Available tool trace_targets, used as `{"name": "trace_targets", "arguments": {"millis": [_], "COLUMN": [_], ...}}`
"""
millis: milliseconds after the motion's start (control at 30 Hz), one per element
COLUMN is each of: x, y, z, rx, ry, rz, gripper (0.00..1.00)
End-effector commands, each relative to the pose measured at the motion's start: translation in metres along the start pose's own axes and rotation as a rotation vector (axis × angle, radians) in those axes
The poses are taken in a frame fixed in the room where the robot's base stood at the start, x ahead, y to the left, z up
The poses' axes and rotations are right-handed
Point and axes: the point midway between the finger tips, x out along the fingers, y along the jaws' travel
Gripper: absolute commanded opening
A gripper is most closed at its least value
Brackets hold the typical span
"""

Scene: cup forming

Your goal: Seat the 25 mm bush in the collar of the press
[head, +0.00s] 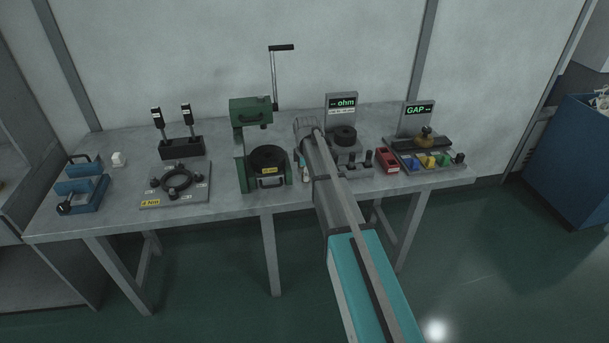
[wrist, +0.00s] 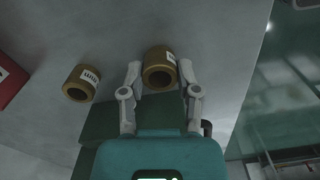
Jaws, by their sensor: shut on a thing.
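The press (head: 250,112) is green and stands near the middle of the bench in the head view. A black ring-shaped part (head: 268,157), apparently its collar, sits low at its front. In the wrist view my gripper (wrist: 160,70) is shut on a bronze bush (wrist: 158,79) with a white label. A second bronze bush (wrist: 80,86) lies apart, to the left of my fingers. Both labels are too small to read, so I cannot tell which is 25 mm. In the head view my arm hides most of the gripper, which is just right of the press.
A red box (head: 387,160) and the GAP station (head: 418,125) stand to the right. The ohm station (head: 342,113) is behind my arm. A grey plate with a black ring (head: 174,190) lies left of the press. The bench's front edge (head: 215,217) is clear.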

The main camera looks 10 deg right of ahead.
Motion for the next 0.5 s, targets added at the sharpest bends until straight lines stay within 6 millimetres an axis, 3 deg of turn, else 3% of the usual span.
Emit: {"name": "trace_targets", "arguments": {"millis": [500], "x": [-0.039], "y": [-0.006], "z": [0.0], "rx": [0.0], "ry": [0.0], "rz": [0.0], "gripper": [0.0]}}
